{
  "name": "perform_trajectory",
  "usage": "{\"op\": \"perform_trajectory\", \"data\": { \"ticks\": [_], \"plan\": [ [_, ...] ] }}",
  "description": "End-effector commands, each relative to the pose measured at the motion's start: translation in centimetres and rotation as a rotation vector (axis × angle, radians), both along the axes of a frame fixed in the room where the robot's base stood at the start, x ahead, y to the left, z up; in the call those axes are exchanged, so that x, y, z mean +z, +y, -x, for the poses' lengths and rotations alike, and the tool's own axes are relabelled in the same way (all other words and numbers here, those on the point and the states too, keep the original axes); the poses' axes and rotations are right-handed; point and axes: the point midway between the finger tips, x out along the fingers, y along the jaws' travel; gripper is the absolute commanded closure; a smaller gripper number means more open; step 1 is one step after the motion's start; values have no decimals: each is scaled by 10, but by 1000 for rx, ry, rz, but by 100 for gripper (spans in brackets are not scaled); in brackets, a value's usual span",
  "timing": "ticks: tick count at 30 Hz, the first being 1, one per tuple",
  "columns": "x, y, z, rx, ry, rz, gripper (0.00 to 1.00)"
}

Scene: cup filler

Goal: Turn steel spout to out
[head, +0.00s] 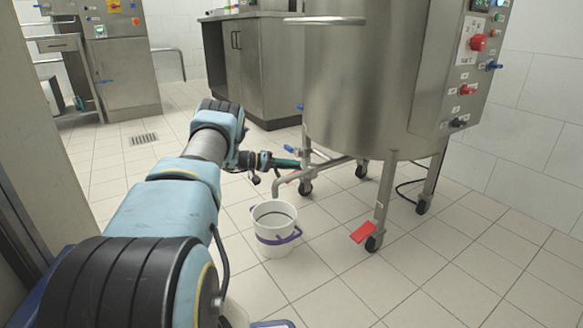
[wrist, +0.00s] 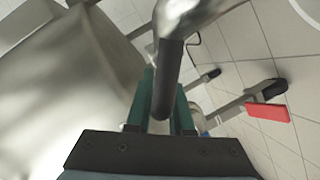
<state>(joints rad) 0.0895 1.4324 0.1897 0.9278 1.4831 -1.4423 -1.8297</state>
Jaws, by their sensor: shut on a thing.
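The steel spout (head: 280,180) is a bent pipe low on the front of the big steel tank (head: 362,85). In the head view its end is above or just behind the white bucket (head: 272,240). My gripper (head: 288,163) reaches the spout from the left with its green fingers. In the wrist view the spout (wrist: 192,14) comes down from the top, and its dark grey section (wrist: 168,80) lies between the two green fingers of my gripper (wrist: 165,95). My gripper is shut on the spout. The inner finger faces are partly hidden by it.
A blue-handled valve (head: 290,150) sits by the spout. The tank stands on wheeled legs, with a red pedal (head: 361,232) at one. A control panel (head: 468,75) is on its right side.

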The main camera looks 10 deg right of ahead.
Motion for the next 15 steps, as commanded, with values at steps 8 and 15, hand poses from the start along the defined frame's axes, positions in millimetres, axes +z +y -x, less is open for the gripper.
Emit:
{"op": "perform_trajectory", "data": {
  "ticks": [8,15],
  "plan": [
    [2,-3,0,-1,-3,4,71],
    [1,-1,-1,1,-2,2,53]
  ]
}}
